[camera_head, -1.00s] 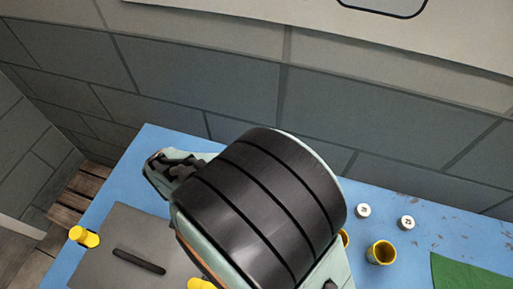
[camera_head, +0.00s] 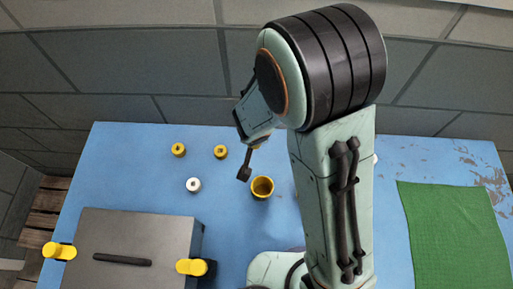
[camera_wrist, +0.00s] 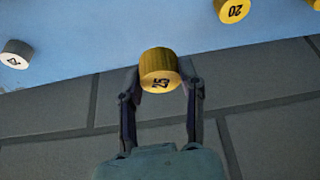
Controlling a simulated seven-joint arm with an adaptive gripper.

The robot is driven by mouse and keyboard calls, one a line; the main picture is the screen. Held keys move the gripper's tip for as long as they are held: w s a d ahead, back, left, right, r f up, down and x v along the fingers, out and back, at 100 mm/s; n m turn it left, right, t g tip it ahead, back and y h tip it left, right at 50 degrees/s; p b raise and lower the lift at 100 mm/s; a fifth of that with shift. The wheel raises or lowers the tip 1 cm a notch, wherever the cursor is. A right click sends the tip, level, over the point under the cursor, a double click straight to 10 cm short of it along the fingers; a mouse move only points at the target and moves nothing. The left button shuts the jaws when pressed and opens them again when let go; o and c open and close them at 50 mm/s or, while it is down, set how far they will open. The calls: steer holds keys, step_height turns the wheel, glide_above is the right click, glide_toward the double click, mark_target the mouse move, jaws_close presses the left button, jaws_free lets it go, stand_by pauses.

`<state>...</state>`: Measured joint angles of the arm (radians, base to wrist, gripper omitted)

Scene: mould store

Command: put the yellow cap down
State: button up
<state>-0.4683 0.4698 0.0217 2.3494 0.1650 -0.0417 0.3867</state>
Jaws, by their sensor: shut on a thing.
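The yellow cap (camera_wrist: 160,62) is in my gripper (camera_wrist: 160,80) in the wrist view, with its dark number facing the camera. One finger presses on each side of it. Behind the held cap are the table's blue edge and the grey wall; I cannot tell its height above the table. In the head view my arm hides the held cap. Another yellow cap, marked 20, (camera_wrist: 233,9) lies on the table, apart from my gripper. Two loose yellow caps show in the head view, a left one (camera_head: 178,150) and a right one (camera_head: 220,152).
A white cap (camera_head: 193,185) and an open yellow cup (camera_head: 262,188) stand on the blue table (camera_head: 110,180). A grey box (camera_head: 135,228) with yellow knobs is at front left, a green cloth (camera_head: 447,230) at right. Another white cap (camera_wrist: 17,53) shows in the wrist view.

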mark_target(256, 154)
steer(key=f, duration=0.7)
steer(key=shift+w+d+f, duration=0.15)
steer(key=shift+d+f, duration=0.1)
steer(key=shift+f, duration=0.15)
steer(key=shift+f, duration=0.15)
steer(key=o, duration=0.8)
steer(key=v, duration=1.2)
steer(key=s+d+r+g, duration=0.1)
steer(key=s+d+r, duration=0.2)
steer(key=s+r, duration=0.1)
steer(key=s+d+r+g, duration=0.2)
steer(key=s+d+r, duration=0.1)
steer(key=s+r, duration=0.2)
steer(key=s+d+r+g, duration=0.1)
steer(key=s+d+r, duration=0.3)
steer(key=s, duration=0.2)
steer(key=shift+r+g, duration=0.2)
steer(key=shift+g, duration=0.2)
